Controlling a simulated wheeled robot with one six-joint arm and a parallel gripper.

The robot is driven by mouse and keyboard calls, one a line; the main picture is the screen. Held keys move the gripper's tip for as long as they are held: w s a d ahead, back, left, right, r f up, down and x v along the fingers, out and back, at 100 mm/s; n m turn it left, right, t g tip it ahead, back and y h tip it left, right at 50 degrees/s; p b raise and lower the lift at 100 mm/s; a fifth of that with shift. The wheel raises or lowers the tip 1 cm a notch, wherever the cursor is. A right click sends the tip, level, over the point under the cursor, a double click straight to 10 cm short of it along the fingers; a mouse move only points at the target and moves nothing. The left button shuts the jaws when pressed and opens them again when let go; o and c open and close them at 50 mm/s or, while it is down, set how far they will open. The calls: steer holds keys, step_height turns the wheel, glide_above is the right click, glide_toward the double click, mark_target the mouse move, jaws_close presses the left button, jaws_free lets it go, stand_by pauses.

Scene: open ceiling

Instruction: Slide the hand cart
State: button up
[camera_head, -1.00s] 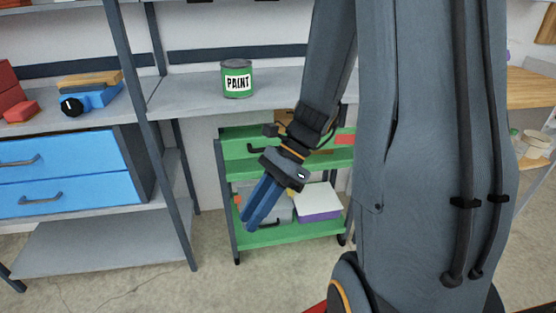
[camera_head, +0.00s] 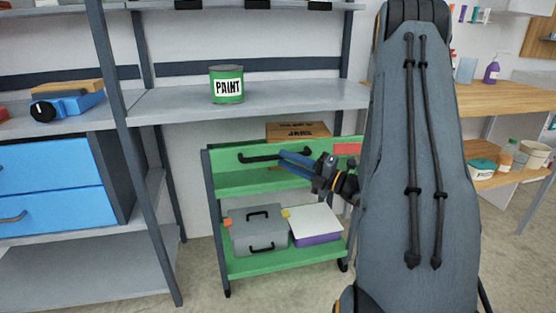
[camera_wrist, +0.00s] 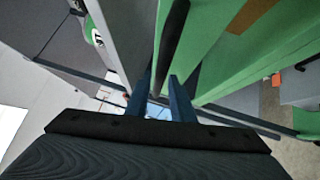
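The hand cart is green with a dark grey frame (camera_head: 215,200) and stands under the grey shelf, with two tiers in view. Its black handle (camera_head: 258,156) is on the upper front panel. In the wrist view the cart's green panel (camera_wrist: 220,40) fills the upper right, and the dark handle bar (camera_wrist: 172,40) runs down toward the space between my fingertips. My gripper (camera_head: 282,156) points left at the handle's right end. In the wrist view my gripper (camera_wrist: 160,80) has its blue fingers apart. I cannot tell whether they touch the handle.
A paint can (camera_head: 227,85) stands on the grey shelf (camera_head: 290,97) above the cart. The cart holds a grey toolbox (camera_head: 257,232), a purple-and-white box (camera_head: 317,226) and a cardboard box (camera_head: 298,131). A shelf post (camera_head: 125,130) stands left. Floor (camera_head: 205,275) is clear in front.

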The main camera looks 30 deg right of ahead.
mark_target(276, 151)
steer(key=shift+x, duration=1.8)
jaws_close()
steer(key=w, duration=0.2)
steer(key=w+d, duration=0.1)
steer(key=w, duration=0.1)
steer(key=shift+w+d, duration=0.1)
steer(key=shift+d, duration=0.05)
jaws_free()
steer(key=v, duration=0.7)
steer(key=shift+s+d+p, duration=0.2)
steer(key=shift+s+p, duration=0.2)
steer(key=shift+p, duration=0.05)
